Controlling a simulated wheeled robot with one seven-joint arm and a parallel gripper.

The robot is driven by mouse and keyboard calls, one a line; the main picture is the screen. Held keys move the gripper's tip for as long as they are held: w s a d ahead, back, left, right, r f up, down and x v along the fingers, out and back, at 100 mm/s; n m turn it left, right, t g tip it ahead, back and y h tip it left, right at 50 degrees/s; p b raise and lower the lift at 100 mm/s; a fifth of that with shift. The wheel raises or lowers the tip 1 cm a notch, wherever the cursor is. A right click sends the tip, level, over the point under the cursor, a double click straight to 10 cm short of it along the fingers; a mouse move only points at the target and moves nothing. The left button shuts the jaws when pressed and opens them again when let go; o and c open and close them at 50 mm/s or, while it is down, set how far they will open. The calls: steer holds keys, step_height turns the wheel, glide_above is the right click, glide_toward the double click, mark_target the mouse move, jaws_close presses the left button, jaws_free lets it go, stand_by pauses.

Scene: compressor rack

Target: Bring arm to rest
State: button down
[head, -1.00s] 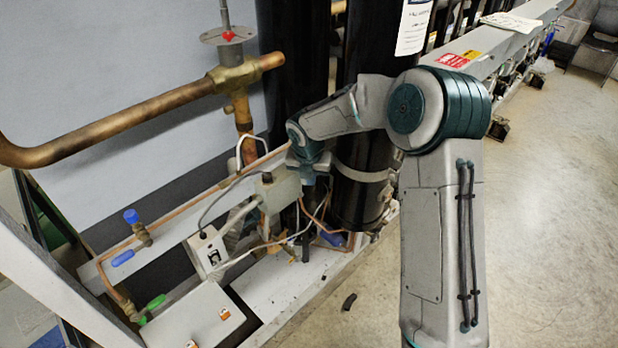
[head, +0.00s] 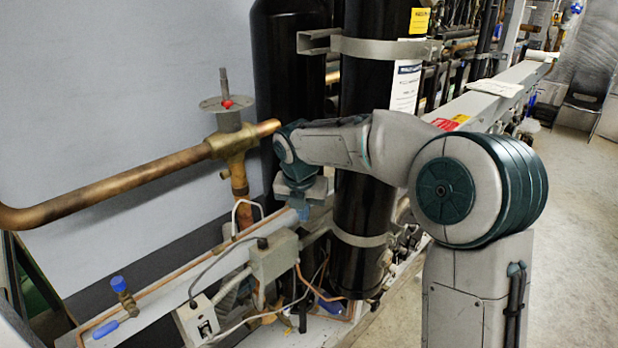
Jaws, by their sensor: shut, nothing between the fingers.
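My arm reaches from the lower right toward the left, with its wrist bent down in front of the black cylinders. My gripper (head: 303,212) hangs from the wrist, pointing down, small and partly blurred against the rack. It is shut with nothing in it. It is right of the brass valve (head: 233,143) and above the grey junction box (head: 273,255). Whether it touches the rail behind it cannot be told.
A copper pipe (head: 110,190) runs left from the valve. A black cylinder (head: 365,75) with clamps stands behind my forearm. A white switch box (head: 198,322) with cables and a blue-handled valve (head: 118,284) are lower left. Open floor (head: 560,210) lies right.

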steer(key=s+d+m, duration=0.9)
steer(key=s+m, duration=0.5)
steer(key=m, duration=0.3)
steer(key=s+d+m+t, duration=0.1)
steer(key=s+d+m, duration=0.8)
steer(key=s+m, duration=0.5)
steer(key=m+b, duration=0.1)
steer(key=m, duration=0.1)
steer(key=shift+s+r+m+y, duration=0.3)
steer(key=shift+s+r+m, duration=0.05)
steer(key=shift+m, duration=0.05)
